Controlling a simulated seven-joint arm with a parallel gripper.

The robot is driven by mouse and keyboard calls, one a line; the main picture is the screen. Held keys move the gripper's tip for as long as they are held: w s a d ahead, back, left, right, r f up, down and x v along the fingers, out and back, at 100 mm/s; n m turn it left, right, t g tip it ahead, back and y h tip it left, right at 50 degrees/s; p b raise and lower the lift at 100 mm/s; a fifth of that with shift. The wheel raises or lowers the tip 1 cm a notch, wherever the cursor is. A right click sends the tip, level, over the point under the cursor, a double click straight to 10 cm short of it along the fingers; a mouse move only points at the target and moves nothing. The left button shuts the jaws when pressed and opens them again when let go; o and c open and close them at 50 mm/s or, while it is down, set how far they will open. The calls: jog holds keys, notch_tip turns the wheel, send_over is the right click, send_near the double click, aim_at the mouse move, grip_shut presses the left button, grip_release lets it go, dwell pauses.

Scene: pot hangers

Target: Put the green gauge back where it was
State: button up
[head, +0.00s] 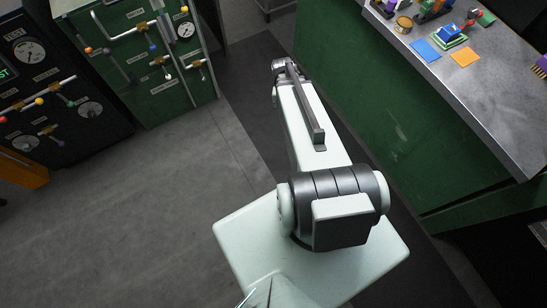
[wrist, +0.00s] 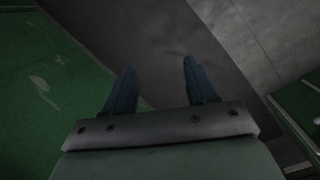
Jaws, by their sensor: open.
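My gripper (wrist: 159,68) shows in the wrist view, with its two blue fingers apart and nothing between them. Dark floor lies beyond the fingertips. In the head view my arm reaches away between the counter and the cabinets, and I cannot make out its fingers there. I cannot clearly identify the green gauge. A small green block-like item with a blue top (head: 450,36) stands on the grey counter (head: 490,100), and a red and green item (head: 482,17) lies behind it. Round white dials show on the cabinets, including one on the green cabinet (head: 130,60).
A blue square (head: 426,50) and an orange square (head: 464,57) lie flat on the counter near a round brown item (head: 403,25). A purple-bristled item (head: 541,66) is at its right edge. A black panel (head: 55,85) stands at left. The floor (head: 130,210) at left is clear.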

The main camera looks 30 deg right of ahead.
jog(key=s+a+f+n+g, duration=0.2)
jog(key=s+a+f, duration=0.4)
jog(key=s+a, duration=0.3)
jog(key=s+a+f+n+g, duration=0.2)
jog(key=s+a+f+n, duration=0.3)
jog(key=s+a, duration=0.5)
notch_tip(320, 180, down, 2)
jog(key=s, duration=0.2)
jog(key=shift+s, duration=0.4)
